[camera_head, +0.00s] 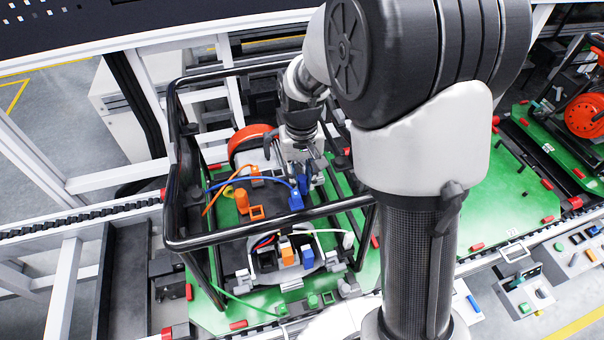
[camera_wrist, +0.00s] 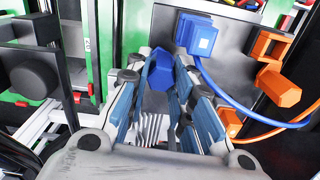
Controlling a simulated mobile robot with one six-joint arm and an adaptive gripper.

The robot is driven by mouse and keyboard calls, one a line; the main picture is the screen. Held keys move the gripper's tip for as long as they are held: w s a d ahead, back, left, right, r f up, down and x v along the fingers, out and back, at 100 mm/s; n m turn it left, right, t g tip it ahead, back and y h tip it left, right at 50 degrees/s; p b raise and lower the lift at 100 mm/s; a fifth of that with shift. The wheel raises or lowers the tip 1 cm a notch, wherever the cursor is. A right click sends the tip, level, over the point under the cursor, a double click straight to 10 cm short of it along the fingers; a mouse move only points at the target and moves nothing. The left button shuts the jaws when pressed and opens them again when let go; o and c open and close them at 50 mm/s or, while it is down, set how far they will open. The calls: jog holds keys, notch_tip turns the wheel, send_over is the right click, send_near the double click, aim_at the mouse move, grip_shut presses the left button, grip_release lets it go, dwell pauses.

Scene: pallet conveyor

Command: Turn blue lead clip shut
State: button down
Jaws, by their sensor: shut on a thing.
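The blue lead clip's handle (camera_wrist: 162,70) is a small blue angular piece between my fingertips in the wrist view. My gripper (camera_wrist: 158,86) is closed around it, with a pad on either side. In the head view my gripper (camera_head: 310,172) hangs over the wired unit. Just beyond the handle is a blue block (camera_wrist: 195,35) with a pale square on it. A blue lead (camera_wrist: 225,98) curves away from this block to the right. The blue block (camera_head: 295,201) also shows in the head view. The fingers hide part of the handle, so its exact angle is unclear.
An orange clip handle (camera_wrist: 278,86) and orange frame (camera_wrist: 270,45) stand to the right. A black tubular frame (camera_head: 265,237) surrounds the unit on a green pallet (camera_head: 210,315). A red-orange wheel (camera_head: 248,145) is behind. More orange and blue plugs sit in front.

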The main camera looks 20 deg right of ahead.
aim_at(301, 176)
jog(key=shift+n, duration=1.1)
jog(key=c, duration=1.4)
grip_release()
notch_tip(301, 176, up, 12)
jog(key=shift+r, duration=0.1)
